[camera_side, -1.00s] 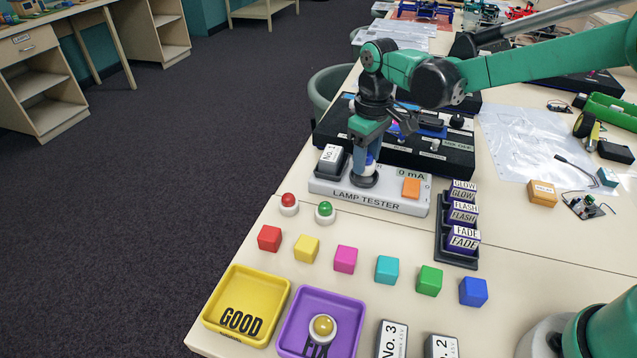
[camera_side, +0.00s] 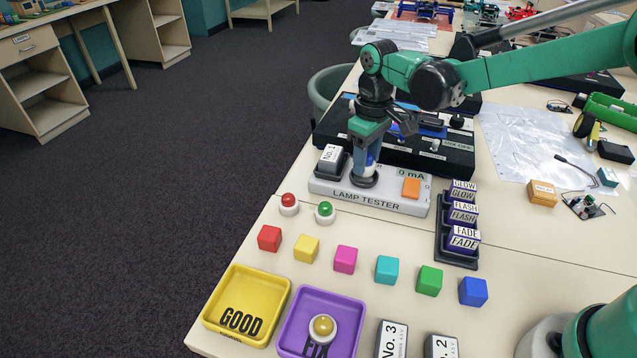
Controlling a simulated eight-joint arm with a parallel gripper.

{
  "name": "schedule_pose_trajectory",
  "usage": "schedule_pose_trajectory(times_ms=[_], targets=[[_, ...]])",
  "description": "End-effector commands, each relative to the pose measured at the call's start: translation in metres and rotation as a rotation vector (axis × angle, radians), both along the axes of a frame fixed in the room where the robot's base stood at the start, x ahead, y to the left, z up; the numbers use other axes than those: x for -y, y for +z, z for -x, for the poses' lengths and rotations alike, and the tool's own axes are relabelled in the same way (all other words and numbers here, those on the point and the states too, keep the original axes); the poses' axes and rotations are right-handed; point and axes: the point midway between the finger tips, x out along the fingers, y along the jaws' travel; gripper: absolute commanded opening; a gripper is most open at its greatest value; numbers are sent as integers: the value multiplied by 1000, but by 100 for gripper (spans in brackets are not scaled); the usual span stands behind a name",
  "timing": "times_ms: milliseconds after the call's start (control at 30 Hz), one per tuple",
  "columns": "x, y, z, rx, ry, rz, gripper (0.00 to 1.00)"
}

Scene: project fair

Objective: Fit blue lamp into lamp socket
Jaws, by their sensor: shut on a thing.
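The lamp tester (camera_side: 325,189) is a white box with a dark round lamp socket (camera_side: 364,179) on top and a 0 mA readout. My gripper (camera_side: 367,160) points down right over the socket and is shut on the blue lamp (camera_side: 370,161). Only a little blue and a white part of the lamp show between the fingers. The lamp is at the socket; I cannot tell whether it is fully seated.
Red-topped (camera_side: 289,201) and green-topped lamps (camera_side: 325,210) stand in front of the tester. Several coloured cubes form a row nearer the camera. A yellow GOOD tray (camera_side: 213,306) and a purple tray (camera_side: 351,309) with a yellow lamp (camera_side: 322,327) lie in front. A dark rack (camera_side: 456,258) holds labelled blocks at right.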

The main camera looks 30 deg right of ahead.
Motion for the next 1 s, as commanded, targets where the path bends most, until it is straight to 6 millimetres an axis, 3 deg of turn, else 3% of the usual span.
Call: schedule_pose_trajectory(times_ms=[1000], targets=[[0,-14,0,0,0,0,0]])
